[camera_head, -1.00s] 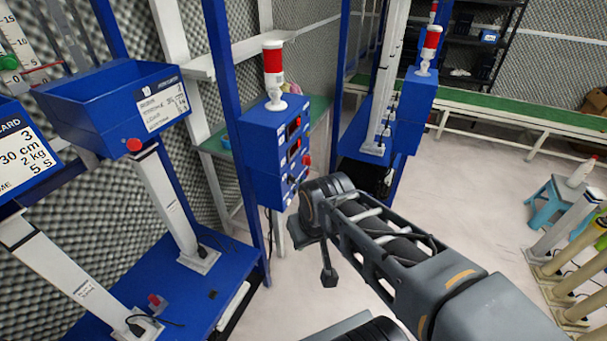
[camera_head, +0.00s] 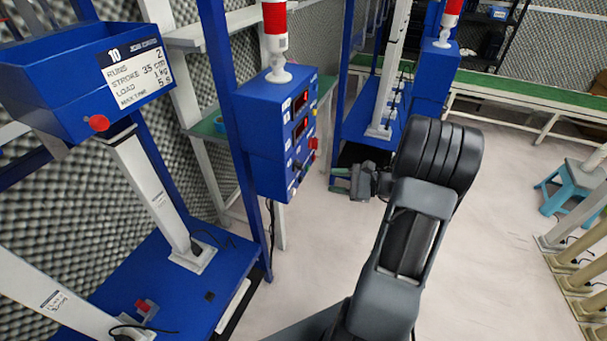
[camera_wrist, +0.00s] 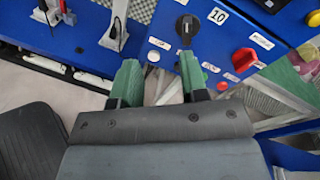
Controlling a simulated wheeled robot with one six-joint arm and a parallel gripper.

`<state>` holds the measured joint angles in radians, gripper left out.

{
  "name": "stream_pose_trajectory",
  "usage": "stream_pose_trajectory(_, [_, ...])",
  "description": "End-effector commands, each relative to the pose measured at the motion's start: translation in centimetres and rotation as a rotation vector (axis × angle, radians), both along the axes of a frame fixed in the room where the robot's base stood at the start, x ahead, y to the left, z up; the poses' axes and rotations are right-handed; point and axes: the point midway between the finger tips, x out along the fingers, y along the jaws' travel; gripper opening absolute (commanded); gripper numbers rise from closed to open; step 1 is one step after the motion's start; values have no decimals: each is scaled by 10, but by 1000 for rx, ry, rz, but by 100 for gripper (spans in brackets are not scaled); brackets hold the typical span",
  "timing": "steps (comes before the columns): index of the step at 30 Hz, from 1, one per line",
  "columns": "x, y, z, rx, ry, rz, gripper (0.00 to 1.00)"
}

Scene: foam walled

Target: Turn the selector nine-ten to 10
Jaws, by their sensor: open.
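My gripper (camera_head: 338,180) is level and faces that front, a short gap away. In the wrist view my gripper (camera_wrist: 159,61) has its two green fingers apart with nothing between them. The knob lies just beyond the right fingertip, apart from it.
A red-and-white lamp (camera_head: 275,35) tops the box. A blue post (camera_head: 228,120) stands left of it. A second blue box (camera_head: 435,80) stands behind.

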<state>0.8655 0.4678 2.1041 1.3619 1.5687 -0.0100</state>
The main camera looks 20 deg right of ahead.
Motion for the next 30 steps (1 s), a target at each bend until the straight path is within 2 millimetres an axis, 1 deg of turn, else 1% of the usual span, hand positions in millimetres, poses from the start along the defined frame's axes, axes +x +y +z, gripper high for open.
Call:
stream_pose_trajectory(1, [0, -14, -8, 42, -12, -50, 40])
stream_pose_trajectory(3, [2, -26, -11, 81, -29, -97, 40])
stream_pose_trajectory(5, [4, -31, -13, 103, -39, -122, 40])
stream_pose_trajectory(7, [9, -31, -13, 114, -45, -137, 40])
stream_pose_trajectory(10, [20, -22, -13, 118, -46, -141, 40])
stream_pose_trajectory(21, [72, 27, -13, 116, -44, -138, 40])
stream_pose_trajectory(25, [85, 40, -13, 116, -45, -138, 40])
stream_pose_trajectory(30, [98, 50, -13, 115, -45, -140, 40])
